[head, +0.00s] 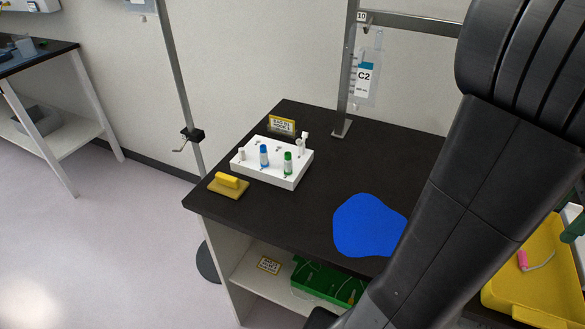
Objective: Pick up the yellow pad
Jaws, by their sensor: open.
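The yellow pad (213,190) lies flat near the left front corner of the black table. It has a flat yellow-tan base with a brighter yellow raised block on top. It sits just in front of and left of a white rack, with a small gap that is hard to judge. Nothing covers the pad. My dark arm crosses the right side of the head view, well to the right of the pad. My gripper does not show in this view.
The white rack (284,182) holds blue-capped and green-capped tubes. A small yellow-edged sign (281,124) stands behind it. A blue flat patch (366,225) lies on the black tabletop (350,165). A C2 bag (366,78) hangs on a pole. A yellow tray (515,295) is at right.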

